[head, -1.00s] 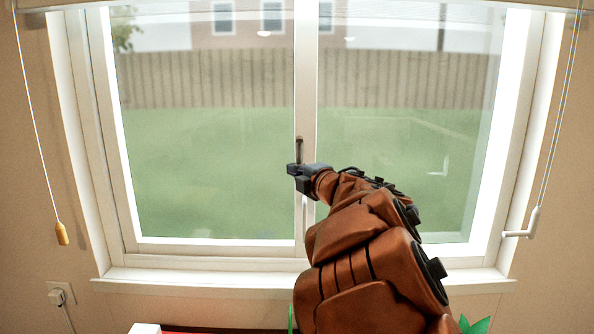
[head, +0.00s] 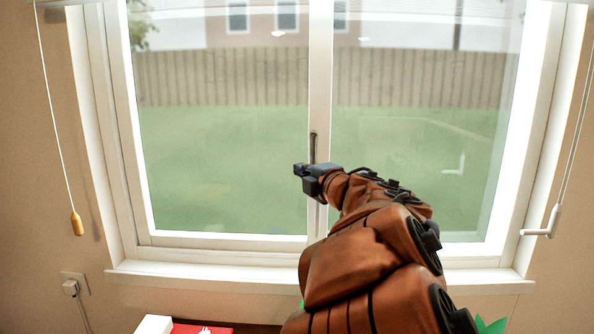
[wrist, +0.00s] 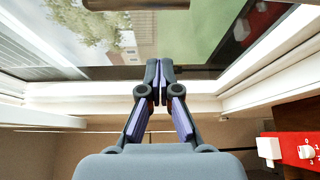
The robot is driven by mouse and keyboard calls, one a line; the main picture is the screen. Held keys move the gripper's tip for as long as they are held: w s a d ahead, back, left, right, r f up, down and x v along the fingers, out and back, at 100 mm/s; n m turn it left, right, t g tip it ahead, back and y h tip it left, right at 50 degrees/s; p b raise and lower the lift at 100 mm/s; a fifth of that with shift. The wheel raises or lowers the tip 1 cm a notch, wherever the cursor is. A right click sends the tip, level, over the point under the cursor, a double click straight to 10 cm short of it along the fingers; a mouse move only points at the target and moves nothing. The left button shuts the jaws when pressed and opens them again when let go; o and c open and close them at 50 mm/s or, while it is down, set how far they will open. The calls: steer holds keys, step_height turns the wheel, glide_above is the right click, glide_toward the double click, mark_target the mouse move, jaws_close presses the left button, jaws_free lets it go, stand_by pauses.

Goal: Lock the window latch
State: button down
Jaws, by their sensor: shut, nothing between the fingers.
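The window latch (head: 313,147) is a thin dark upright handle on the pale middle post of the window (head: 320,60). My gripper (head: 297,170) is shut and empty. In the head view it appears just below and left of the latch, in front of the post. My gripper hides the latch's lower part, and I cannot tell whether they touch. In the wrist view the closed fingers (wrist: 153,68) point toward the glass and frame. A brown bar crosses the top edge there, and I cannot tell whether it is the latch.
A cord with a wooden pull (head: 76,224) hangs on the left, and a white blind wand (head: 548,222) on the right. The window sill (head: 200,276) looks clear. Below it are a red item (head: 205,328), a white item (head: 153,325) and green leaves (head: 490,325).

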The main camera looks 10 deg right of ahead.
steer(key=shift+v, duration=2.5)
steer(key=shift+r, duration=0.1)
